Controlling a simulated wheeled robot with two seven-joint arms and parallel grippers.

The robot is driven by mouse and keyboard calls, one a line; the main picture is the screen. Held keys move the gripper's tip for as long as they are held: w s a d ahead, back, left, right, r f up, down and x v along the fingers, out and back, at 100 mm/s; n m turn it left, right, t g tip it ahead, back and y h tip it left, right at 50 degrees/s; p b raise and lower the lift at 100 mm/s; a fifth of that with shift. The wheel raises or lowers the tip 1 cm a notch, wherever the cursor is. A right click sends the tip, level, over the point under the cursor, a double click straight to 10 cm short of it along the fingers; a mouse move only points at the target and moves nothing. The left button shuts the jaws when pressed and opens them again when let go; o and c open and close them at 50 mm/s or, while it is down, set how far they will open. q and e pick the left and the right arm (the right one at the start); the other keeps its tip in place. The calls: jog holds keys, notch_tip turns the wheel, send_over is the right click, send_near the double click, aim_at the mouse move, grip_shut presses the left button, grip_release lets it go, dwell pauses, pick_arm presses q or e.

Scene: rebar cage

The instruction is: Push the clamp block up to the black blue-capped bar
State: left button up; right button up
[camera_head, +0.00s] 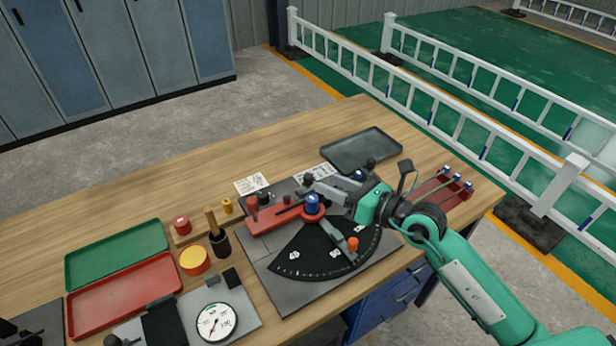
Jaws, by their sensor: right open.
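My right gripper (320,188) reaches in from the right over the bending fixture; it is open, and its fingers are small and partly merge with the dark parts behind. Below it, a blue cap (312,203) stands on the round end of a red arm (275,219). A small red block with a dark knob (253,204), which may be the clamp block, sits at the left of the fixture. A black bar lies near the blue cap; its outline and its gap to the block are unclear. My left gripper is not in view.
The fixture has a black dial plate (318,262) and an orange knob (353,244). A dark tray (362,150) lies behind it. Green (115,252) and red (125,295) trays and a gauge (216,321) are left. A red rack (440,192) stands right. The back left tabletop is clear.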

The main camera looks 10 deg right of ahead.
aim_at(311, 178)
jog(key=w+d+f+n+g+h, duration=0.1)
jog(key=w+d+f+n+h, duration=0.1)
jog(key=w+d+f+h, duration=0.15)
jog(key=shift+g+h, duration=0.3)
jog(key=shift+h, duration=0.05)
jog(key=p+x, duration=0.1)
jog(key=x, duration=0.3)
jog(key=p+x, duration=0.1)
jog(key=x, duration=0.2)
jog(key=p+x, duration=0.1)
jog(key=x, duration=0.3)
jog(key=shift+w+f, duration=0.25)
jog(key=shift+f, duration=0.25)
jog(key=shift+w+a+f, duration=0.35)
jog(key=shift+w+a, duration=0.05)
jog(key=shift+w, duration=0.15)
grip_shut()
